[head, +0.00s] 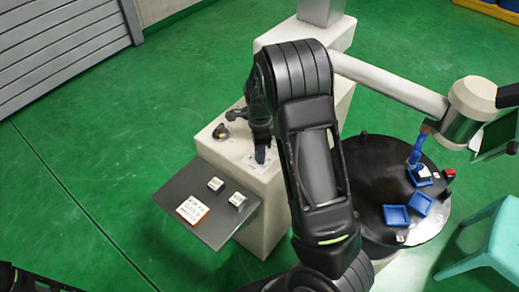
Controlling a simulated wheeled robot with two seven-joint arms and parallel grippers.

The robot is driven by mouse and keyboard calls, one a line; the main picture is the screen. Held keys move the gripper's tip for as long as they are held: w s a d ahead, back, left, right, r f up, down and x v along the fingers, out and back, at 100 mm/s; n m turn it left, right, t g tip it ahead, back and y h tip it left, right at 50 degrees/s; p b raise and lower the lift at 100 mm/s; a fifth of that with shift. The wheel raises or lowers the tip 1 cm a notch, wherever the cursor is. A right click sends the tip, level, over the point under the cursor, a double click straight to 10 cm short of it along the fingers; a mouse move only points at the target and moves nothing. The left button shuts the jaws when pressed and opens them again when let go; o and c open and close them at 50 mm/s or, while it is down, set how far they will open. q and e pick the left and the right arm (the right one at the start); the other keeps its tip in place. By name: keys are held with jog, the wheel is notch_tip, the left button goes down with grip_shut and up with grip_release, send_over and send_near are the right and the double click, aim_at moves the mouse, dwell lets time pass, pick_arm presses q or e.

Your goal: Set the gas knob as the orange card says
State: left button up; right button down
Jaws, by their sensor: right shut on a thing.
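The orange-edged card (193,210) lies on the grey shelf (180,188) in front of a cream cabinet. Its print is too small to read. My right gripper (260,155) reaches down onto the cabinet's top over a pale marked plate (252,166). It is shut on what appears to be the gas knob, mostly hidden by the fingers, so its setting cannot be read. A dark knob-like part (221,131) with a yellowish spot sits left of the gripper, apart from it. Only a dark bit of my left arm shows at the bottom left corner.
Two small white-labelled blocks (215,184) (237,199) sit on the shelf near the card. A round black table (376,190) at right holds blue trays (396,215) and a blue upright piece (416,150). A teal stool (490,245) stands lower right. Green floor at left is clear.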

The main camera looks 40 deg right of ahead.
jog(key=shift+m, duration=0.3)
jog(key=c, duration=1.1)
grip_release()
jog(key=shift+o, duration=0.2)
notch_tip(320, 180, up, 8)
jog(key=shift+f, duration=0.1)
